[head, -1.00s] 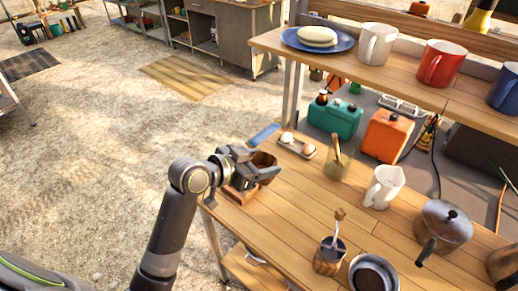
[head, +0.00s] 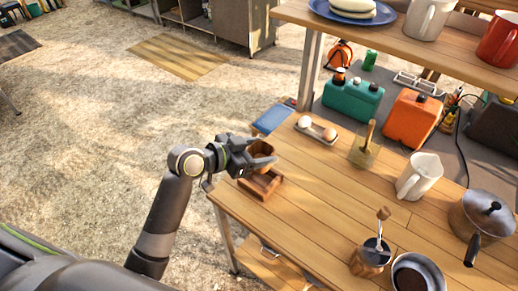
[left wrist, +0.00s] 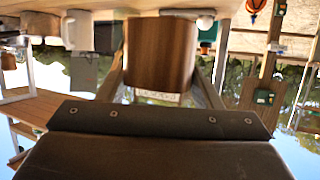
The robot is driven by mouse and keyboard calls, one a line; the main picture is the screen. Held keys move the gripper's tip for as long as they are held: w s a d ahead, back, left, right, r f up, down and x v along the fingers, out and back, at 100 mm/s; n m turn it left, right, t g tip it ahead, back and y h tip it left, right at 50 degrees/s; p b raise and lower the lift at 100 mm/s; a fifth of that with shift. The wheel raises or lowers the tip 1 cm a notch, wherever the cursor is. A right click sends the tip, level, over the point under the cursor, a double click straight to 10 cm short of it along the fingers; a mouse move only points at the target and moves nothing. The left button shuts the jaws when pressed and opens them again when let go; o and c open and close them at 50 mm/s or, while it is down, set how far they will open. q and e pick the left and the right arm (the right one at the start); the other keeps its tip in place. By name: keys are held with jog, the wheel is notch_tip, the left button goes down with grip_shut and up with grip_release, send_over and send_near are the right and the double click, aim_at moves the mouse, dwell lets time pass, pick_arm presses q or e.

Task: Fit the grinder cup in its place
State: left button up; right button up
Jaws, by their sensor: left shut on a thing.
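My left gripper (head: 250,158) is shut on a brown wooden grinder cup (head: 264,156). In the left wrist view the cup (left wrist: 160,50) sits between the two fingers. In the head view it shows just above a small wooden stand (head: 262,184) at the table's near left corner. The cup hides part of the stand, and I cannot tell whether they touch. A hand grinder with a crank and wooden knob (head: 371,258) stands upright near the front of the table. My right gripper is not in view.
Eggs on a small tray (head: 316,130), a blue book (head: 271,120), a glass with a wooden utensil (head: 364,155) and a white jug (head: 418,177) stand behind. A pot (head: 482,218) and a metal bowl (head: 416,275) are at right. A shelf (head: 390,38) overhangs the back.

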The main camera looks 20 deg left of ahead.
pick_arm(q)
notch_tip(320, 180, down, 2)
jog(key=shift+b, duration=0.7)
jog(key=shift+f+b, duration=0.9)
jog(key=shift+f, duration=0.05)
jog(key=shift+f+b, duration=1.95)
jog(key=shift+f, duration=0.25)
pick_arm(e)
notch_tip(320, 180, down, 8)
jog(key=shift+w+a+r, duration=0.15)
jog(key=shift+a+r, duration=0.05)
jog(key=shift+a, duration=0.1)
pick_arm(q)
jog(key=o, duration=1.1)
jog(key=shift+p+v, duration=0.35)
jog(key=shift+v, duration=8.35)
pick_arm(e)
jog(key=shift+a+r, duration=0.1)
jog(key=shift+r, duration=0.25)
